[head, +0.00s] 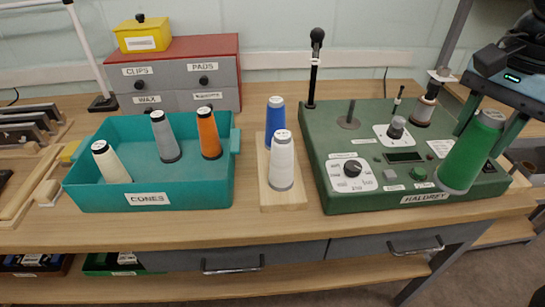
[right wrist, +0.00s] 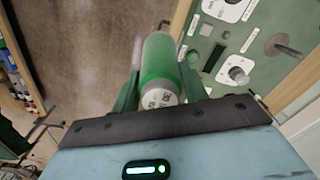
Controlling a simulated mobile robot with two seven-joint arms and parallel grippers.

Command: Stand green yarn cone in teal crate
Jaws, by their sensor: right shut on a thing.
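The green yarn cone (head: 474,152) is held by my right gripper (head: 479,122) at the right of the head view, in front of the green machine's right side. The gripper is shut on it, one finger on each side. The cone tilts slightly, with its white top up. In the right wrist view the cone (right wrist: 160,62) sits between the fingers. The teal crate (head: 210,192), labelled CONES, stands on the left of the table. It holds a cream cone (head: 111,163), a grey cone (head: 165,137) and an orange cone (head: 209,134). My left gripper is not in view.
A wooden block (head: 284,208) with a blue cone (head: 275,120) and a white cone (head: 282,162) stands between crate and machine. The green machine (head: 330,196) has upright posts. A drawer box (head: 178,72) stands behind the crate. The crate's front middle floor looks free.

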